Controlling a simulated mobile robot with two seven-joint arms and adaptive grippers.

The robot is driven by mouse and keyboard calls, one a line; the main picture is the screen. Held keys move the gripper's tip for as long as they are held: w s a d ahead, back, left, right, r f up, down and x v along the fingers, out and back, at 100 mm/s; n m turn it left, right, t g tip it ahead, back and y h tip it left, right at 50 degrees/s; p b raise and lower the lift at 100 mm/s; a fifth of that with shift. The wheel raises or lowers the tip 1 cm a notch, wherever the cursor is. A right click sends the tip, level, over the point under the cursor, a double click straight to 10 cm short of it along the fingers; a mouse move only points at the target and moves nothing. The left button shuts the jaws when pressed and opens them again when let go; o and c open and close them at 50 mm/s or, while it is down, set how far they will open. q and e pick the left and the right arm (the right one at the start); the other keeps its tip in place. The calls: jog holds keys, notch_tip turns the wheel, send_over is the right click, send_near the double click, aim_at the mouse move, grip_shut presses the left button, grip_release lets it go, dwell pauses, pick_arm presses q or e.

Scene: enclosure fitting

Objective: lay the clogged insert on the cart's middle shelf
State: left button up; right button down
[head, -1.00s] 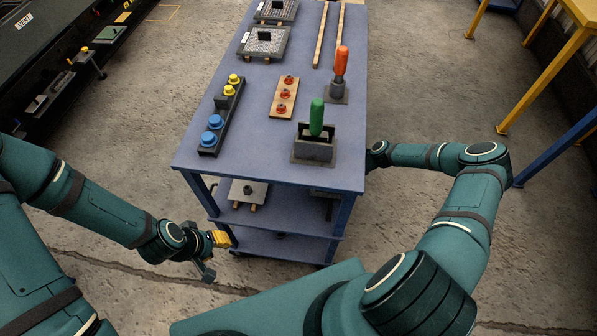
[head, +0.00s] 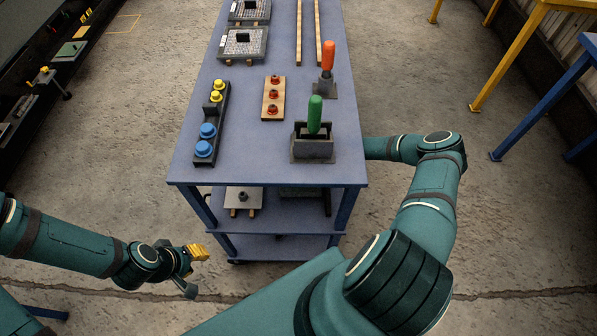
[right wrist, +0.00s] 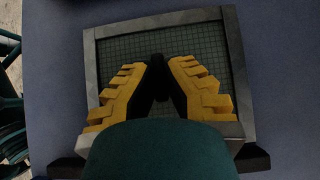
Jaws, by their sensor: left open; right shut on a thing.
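The clogged insert (right wrist: 160,45), a grey-framed panel with dark greenish mesh, fills much of the right wrist view. My right gripper (right wrist: 160,85) is shut on its black handle. A blue-grey surface lies under the insert; I cannot tell whether they touch. In the head view my right arm reaches in beside the cart below its top, and that gripper is hidden. The cart's middle shelf (head: 275,222) shows under the top, with a dark flat thing partly hidden at its right. My left gripper (head: 196,268) is open and empty, left of the cart.
A grey plate with a black knob (head: 243,197) lies on wooden strips at the middle shelf's left. The cart top (head: 240,150) holds a green-handled tool (head: 315,115), an orange-handled tool (head: 327,58), a button strip (head: 212,125) and two framed panels. Dark blocks (right wrist: 68,168) show below the insert.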

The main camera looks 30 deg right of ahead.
jog(key=shift+d+f, duration=0.35)
jog(key=shift+f, duration=0.25)
jog(key=shift+a+r, duration=0.15)
pick_arm(q)
jog(key=shift+w+d+f, duration=0.15)
jog(key=shift+d+f, duration=0.1)
jog(key=shift+f, duration=0.05)
pick_arm(e)
jog(key=c, duration=1.1)
grip_release()
jog(key=shift+c, duration=0.2)
